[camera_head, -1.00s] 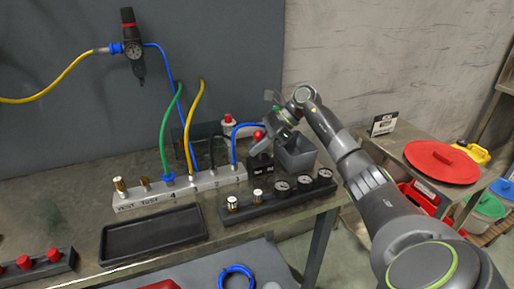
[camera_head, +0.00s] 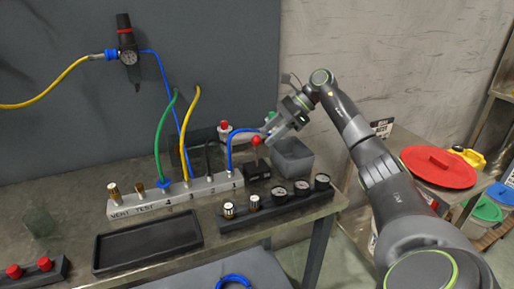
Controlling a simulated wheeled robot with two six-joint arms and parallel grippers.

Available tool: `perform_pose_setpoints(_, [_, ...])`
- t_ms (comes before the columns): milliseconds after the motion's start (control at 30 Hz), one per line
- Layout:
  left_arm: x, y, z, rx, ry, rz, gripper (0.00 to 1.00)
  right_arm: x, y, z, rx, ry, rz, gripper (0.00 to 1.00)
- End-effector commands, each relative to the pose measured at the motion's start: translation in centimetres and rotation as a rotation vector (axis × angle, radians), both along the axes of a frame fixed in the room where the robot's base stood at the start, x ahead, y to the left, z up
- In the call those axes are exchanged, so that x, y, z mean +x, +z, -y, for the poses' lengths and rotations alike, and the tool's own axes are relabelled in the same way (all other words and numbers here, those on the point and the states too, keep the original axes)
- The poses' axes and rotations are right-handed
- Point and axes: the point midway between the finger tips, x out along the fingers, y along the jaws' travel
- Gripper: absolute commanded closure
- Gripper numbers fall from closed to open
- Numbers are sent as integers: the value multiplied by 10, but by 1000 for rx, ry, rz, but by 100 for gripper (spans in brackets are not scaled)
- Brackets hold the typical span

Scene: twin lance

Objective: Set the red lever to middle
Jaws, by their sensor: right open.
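The red lever (camera_head: 255,141) has a round red knob on a thin stem and rises from a small black box (camera_head: 257,170) at the back right of the bench. The stem looks near upright, with the knob slightly left of the box's centre. My right gripper (camera_head: 273,132) is open, just up and right of the knob, with its fingers pointing down and left. It appears apart from the knob, though the depth is hard to judge. Writing on the box is too small to read. My left gripper is not in view.
A grey open bin (camera_head: 292,160) stands right of the lever box. A manifold (camera_head: 176,195) with coloured hoses lies to the left, and a black gauge strip (camera_head: 280,205) in front. A black tray (camera_head: 148,243) is front left.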

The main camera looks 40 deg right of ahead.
Motion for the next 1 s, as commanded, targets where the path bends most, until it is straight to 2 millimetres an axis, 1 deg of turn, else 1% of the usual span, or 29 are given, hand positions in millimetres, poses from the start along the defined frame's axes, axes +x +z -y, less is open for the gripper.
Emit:
perform_pose_setpoints(33, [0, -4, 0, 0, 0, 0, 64, -4, 9, 10, -1, -4, 3, 54])
perform_pose_setpoints(200, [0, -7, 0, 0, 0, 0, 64, -16, 37, 36, 1, -3, 3, 54])
perform_pose_setpoints(400, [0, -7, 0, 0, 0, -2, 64, -26, 60, 57, 1, -2, 3, 54])
perform_pose_setpoints(600, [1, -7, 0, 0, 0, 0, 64, -30, 68, 65, 2, 1, 2, 54])
perform_pose_setpoints(1000, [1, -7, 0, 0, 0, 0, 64, -30, 68, 65, 2, 1, 2, 54])
